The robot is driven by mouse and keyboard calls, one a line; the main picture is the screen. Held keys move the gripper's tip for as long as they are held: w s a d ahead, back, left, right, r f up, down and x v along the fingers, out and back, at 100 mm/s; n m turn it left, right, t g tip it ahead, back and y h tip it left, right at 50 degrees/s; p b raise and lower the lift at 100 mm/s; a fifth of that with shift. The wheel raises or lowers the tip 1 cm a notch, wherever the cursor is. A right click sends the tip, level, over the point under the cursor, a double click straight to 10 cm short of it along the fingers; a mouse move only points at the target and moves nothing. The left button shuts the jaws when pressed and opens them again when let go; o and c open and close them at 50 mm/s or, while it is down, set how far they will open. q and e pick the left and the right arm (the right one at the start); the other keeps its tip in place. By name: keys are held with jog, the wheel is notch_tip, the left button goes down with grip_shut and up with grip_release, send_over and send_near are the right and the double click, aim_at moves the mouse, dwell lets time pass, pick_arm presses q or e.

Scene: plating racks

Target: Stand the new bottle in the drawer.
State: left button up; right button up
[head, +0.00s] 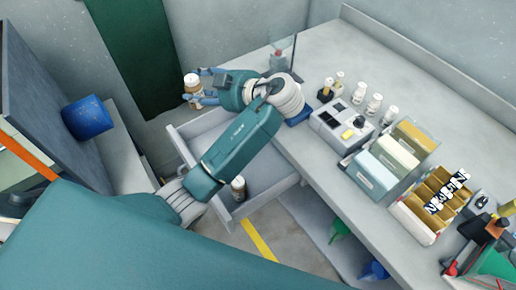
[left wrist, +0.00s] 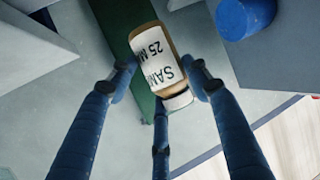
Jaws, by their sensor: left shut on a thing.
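My left gripper (head: 203,86) is shut on an amber bottle (head: 192,88) with a white label, held up beyond the far left corner of the open drawer (head: 177,147). In the left wrist view the held bottle (left wrist: 152,50) lies between the blue fingers, with label letters "SAM" and "25 M" partly readable. Another bottle (head: 238,187) stands inside the drawer near its front corner. My left arm crosses above the drawer and hides part of its inside. My right gripper is not in view.
On the bench, small bottles (head: 374,105) stand behind a grey device (head: 338,128). Coloured file boxes (head: 372,175) and a compartmented box (head: 415,222) stand along the front edge. A blue cylinder (head: 87,118) is at the left. Visible drawer floor beside the arm looks bare.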

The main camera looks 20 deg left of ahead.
pick_arm(q)
jog(key=shift+r, duration=0.3)
notch_tip(320, 180, down, 20)
jog(key=b, duration=0.3)
jog(key=shift+r+b, duration=0.2)
jog(key=shift+b, duration=0.1)
jog(key=shift+f+b, duration=0.5)
jog(key=shift+f, duration=0.1)
jog(key=o, duration=1.2)
jog(key=shift+c, duration=0.2)
